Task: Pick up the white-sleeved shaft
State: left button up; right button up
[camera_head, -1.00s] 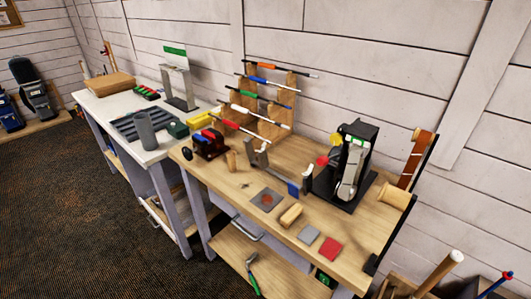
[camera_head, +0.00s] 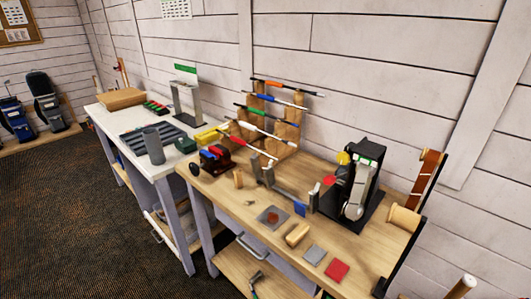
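The white-sleeved shaft (camera_head: 250,127) lies across the wooden rack (camera_head: 285,132) at the back of the wooden bench. It slopes down to the right in the picture. It is among several shafts, with a green-sleeved shaft (camera_head: 252,111) just above it and a red-sleeved shaft (camera_head: 250,149) below it. Neither of my grippers is in view, and nothing is seen touching the shafts.
The wooden bench (camera_head: 230,205) also holds a dark red vise (camera_head: 215,160), a black machine (camera_head: 360,182), a grey plate (camera_head: 272,217), a wooden block (camera_head: 297,234) and a red square (camera_head: 337,271). A white bench (camera_head: 125,122) adjoins at left. Dark floor (camera_head: 75,220) is open at front left.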

aim_at(244, 124)
jog(key=i+j+z, duration=0.55)
jog(key=j+z, duration=0.25)
jog(key=j, duration=0.2)
jog(key=i+j+z, duration=0.25)
jog(key=j, duration=0.2)
jog(key=j+z, duration=0.55)
jog(key=j, duration=0.3)
jog(key=i, duration=0.05)
